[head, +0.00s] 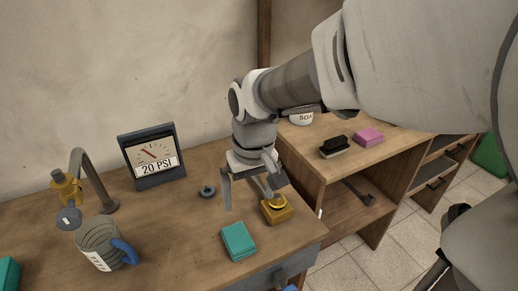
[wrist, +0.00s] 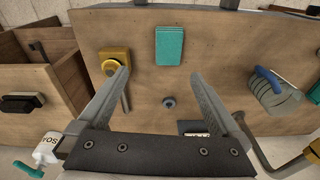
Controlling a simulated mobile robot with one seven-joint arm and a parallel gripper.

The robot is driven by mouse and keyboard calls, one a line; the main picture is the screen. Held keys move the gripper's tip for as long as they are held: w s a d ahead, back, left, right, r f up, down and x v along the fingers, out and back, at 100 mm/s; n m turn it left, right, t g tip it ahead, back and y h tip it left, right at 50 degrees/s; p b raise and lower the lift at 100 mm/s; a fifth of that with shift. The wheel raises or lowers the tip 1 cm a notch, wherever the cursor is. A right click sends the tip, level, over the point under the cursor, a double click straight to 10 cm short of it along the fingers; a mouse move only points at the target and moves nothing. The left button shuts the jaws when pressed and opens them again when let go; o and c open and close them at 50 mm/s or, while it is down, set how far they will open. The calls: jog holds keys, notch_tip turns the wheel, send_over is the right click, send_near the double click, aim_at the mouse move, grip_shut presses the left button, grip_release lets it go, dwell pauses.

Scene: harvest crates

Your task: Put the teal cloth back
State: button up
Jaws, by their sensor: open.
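A teal folded cloth (head: 239,241) lies flat on the wooden bench near its front edge. It also shows at the top middle of the wrist view (wrist: 170,46). My gripper (head: 248,197) is open and empty above the bench, farther back than the cloth. In the wrist view the fingertips (wrist: 160,74) are spread, with the cloth beyond them and nothing between them. Another teal item (head: 8,274) is cut off at the left edge of the head view, so I cannot tell what it is.
A yellow block with a round knob (head: 277,213) is close to my gripper, right of the cloth. A striped mug (head: 100,247), a tap (head: 90,165), a gauge (head: 153,158) and a small grey knob (head: 207,192) stand leftward. A pink block (head: 369,137) and black brush (head: 334,146) lie on the right-hand shelf.

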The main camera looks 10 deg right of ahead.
jog(key=s+d+r+m+t, duration=0.2)
jog(key=s+d+r+t, duration=0.2)
jog(key=s+d+r, duration=0.3)
jog(key=s, duration=0.3)
jog(key=shift+s+d+r+h, duration=0.15)
jog(key=shift+d+r+h, duration=0.05)
jog(key=shift+d+h, duration=0.1)
notch_tip(320, 180, up, 4)
jog(key=p, duration=0.3)
jog(key=shift+f+p, duration=0.1)
jog(key=shift+p, duration=0.3)
